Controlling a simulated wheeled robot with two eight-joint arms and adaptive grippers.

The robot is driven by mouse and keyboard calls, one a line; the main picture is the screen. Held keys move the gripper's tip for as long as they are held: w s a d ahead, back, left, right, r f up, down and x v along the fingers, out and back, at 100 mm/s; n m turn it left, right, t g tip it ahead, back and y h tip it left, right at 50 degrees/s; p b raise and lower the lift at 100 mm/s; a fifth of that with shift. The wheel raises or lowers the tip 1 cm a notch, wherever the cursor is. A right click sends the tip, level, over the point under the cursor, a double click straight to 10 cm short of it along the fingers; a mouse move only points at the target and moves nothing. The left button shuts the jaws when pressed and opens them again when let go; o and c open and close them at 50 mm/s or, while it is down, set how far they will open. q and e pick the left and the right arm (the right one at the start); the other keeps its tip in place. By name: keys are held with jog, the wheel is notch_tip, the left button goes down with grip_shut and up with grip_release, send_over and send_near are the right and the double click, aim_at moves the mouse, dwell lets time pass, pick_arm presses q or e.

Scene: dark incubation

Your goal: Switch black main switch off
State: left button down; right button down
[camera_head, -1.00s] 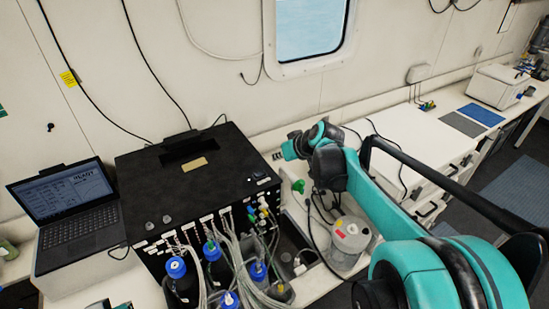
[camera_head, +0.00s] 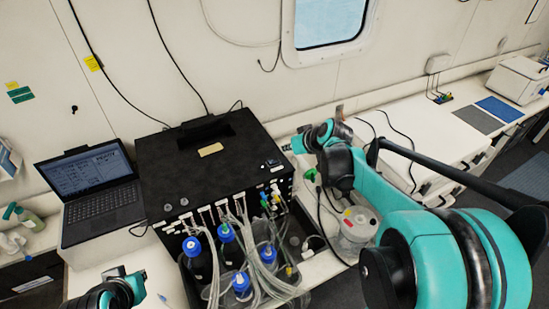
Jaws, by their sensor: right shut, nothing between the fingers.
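The black main switch (camera_head: 271,163) looks like the small black rocker with white marks at the right end of the top of a black box (camera_head: 225,160). Whether it is on or off is too small to tell. My right gripper (camera_head: 289,148) is shut and empty, just to the right of and behind the switch, near the box's right edge. I cannot tell whether it touches the box. Part of my left arm (camera_head: 112,291) shows at the bottom left, with its gripper out of view.
An open laptop (camera_head: 90,180) stands left of the box. Blue-capped bottles (camera_head: 226,233) and tubes crowd its front. A clear container (camera_head: 357,232) stands below my right forearm.

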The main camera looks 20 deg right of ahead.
send_over(270, 161)
jog(key=s+d, duration=0.1)
jog(key=s, duration=0.1)
notch_tip(270, 161, down, 7)
jog(key=shift+f+p, duration=0.1)
jog(key=shift+p, duration=0.2)
notch_tip(270, 161, down, 2)
jog(key=shift+s+a+f, duration=0.1)
jog(key=shift+f, duration=0.8)
jog(key=shift+s+a, duration=0.1)
jog(key=shift+f+b, duration=0.35)
jog(key=shift+b, duration=0.15)
jog(key=shift+s+a+r, duration=0.1)
jog(key=shift+s+r, duration=0.05)
